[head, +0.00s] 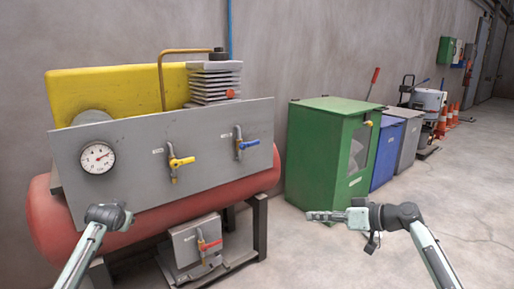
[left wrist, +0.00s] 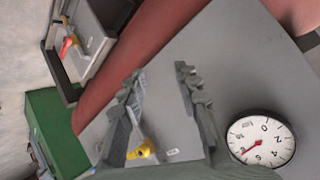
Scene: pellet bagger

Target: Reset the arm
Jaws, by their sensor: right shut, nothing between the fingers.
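My right gripper (head: 322,216) is shut and empty. It points left in the head view, in front of the green cabinet and over the floor, touching nothing. My left wrist (head: 108,216) shows in front of the compressor's red tank (head: 150,215); its fingers are hard to make out there. In the left wrist view my left gripper (left wrist: 158,76) has its two fingers spread apart with nothing between them. It faces the grey panel (head: 205,140), with a yellow-handled valve (left wrist: 143,149) and a pressure gauge (left wrist: 262,139) beyond the fingers.
The panel carries a gauge (head: 97,157), a yellow valve (head: 180,161) and a blue valve (head: 246,144). A grey box with a red valve (head: 208,244) sits low. A green cabinet (head: 320,160) and a blue bin (head: 386,150) stand along the wall. Floor at right is clear.

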